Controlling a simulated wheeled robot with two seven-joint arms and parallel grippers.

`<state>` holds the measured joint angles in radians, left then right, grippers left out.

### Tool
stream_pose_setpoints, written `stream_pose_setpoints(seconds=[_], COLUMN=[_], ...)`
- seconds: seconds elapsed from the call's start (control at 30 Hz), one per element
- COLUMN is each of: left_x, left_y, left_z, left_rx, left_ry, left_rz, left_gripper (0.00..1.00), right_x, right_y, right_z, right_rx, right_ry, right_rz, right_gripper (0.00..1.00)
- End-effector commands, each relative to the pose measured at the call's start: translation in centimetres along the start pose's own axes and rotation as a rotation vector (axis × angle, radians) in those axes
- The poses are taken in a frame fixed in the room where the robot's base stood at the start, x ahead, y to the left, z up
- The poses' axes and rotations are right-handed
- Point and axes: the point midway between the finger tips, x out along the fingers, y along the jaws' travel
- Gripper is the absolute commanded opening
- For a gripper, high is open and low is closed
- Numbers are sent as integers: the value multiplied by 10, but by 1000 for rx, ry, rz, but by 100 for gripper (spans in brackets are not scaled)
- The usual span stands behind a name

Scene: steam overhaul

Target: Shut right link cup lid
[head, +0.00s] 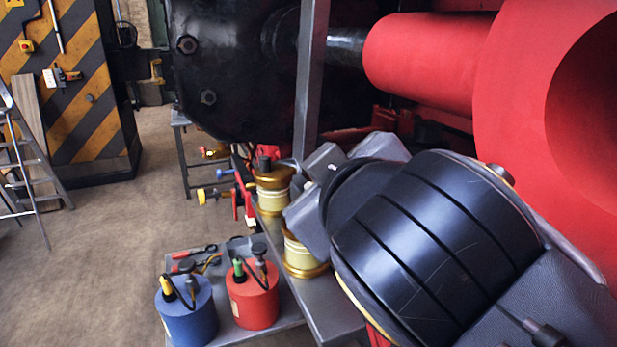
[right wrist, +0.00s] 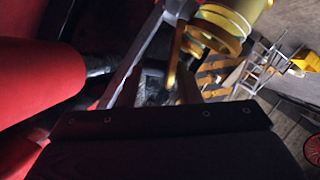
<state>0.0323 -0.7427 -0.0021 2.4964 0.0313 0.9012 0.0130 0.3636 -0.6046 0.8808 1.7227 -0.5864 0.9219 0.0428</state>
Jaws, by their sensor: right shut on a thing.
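Two cream-and-brass cups stand along a grey ledge in the head view, a farther one (head: 273,190) and a nearer one (head: 303,254). My right gripper (head: 298,207) reaches in from the right beside them, and my wrist hides its fingertips and part of the nearer cup. In the right wrist view a brass-ringed cup (right wrist: 228,18) is at the top. A thin brass piece (right wrist: 172,62), seemingly the lid edge-on, extends from it down between the fingers of my right gripper (right wrist: 170,88), which is shut on it. The lid's exact angle is unclear. My left gripper is not in view.
A blue can (head: 187,312) and a red can (head: 252,298) stand on a low grey tray-table left of the ledge. A grey upright post (head: 311,80) and a large red cylinder (head: 425,55) are close behind my right arm.

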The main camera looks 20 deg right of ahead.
Motion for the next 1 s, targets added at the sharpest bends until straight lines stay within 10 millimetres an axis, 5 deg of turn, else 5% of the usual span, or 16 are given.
stream_pose_setpoints(seconds=[0.1,0.13,0.23,0.57,1.0], left_x=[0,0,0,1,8], left_y=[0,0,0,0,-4], left_z=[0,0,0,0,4], left_rx=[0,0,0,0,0], left_ry=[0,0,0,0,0], left_rz=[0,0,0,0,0], left_gripper=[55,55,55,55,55], right_x=[0,0,0,-5,-71], right_y=[2,2,1,0,1], right_z=[0,0,0,0,0], right_rx=[0,0,0,1,0], right_ry=[-1,-1,-1,3,2], right_rz=[4,5,4,2,3], right_gripper=[7,34,44,44,44])
